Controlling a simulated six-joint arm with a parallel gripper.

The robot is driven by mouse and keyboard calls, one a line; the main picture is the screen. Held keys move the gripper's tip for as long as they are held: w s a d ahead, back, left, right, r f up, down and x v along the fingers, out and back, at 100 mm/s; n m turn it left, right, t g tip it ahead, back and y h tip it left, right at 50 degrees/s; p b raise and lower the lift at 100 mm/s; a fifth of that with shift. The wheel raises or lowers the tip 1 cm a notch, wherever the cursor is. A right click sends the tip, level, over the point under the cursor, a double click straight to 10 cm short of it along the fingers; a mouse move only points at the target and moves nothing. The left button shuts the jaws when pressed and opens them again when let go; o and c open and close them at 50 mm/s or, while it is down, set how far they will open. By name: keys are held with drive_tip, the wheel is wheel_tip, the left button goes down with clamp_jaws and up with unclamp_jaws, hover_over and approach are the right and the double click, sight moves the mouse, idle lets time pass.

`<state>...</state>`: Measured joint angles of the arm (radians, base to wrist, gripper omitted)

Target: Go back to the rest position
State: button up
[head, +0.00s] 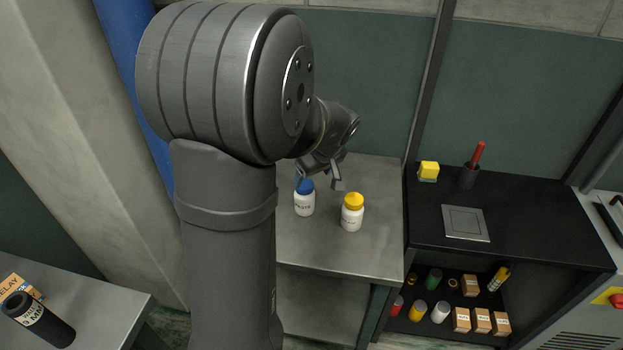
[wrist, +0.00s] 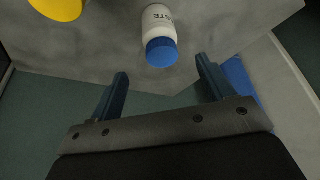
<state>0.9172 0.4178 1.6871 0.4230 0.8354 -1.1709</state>
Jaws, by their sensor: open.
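My gripper (head: 322,183) is open and empty above the grey metal table, close to a white bottle with a blue cap (head: 304,198). In the wrist view the two fingers of my gripper (wrist: 162,88) are spread wide. The blue-capped bottle (wrist: 160,38) shows beyond the fingertips there, its label partly readable as "STE". A white bottle with a yellow cap (head: 352,212) stands upright to the right of it, and its yellow cap (wrist: 58,8) shows at the wrist view's top left.
The grey metal table (head: 375,250) holds both bottles. Several small containers and boxes fill the shelf below. A blue pipe (head: 140,80) stands behind my arm.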

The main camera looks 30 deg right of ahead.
sight(305, 185)
idle(0.3)
drive_tip(key=x, duration=1.2)
drive_tip(key=shift+f, duration=0.25)
wheel_tip(305, 185, up, 3)
drive_tip(key=shift+f, duration=0.15)
drive_tip(key=shift+r, duration=0.4)
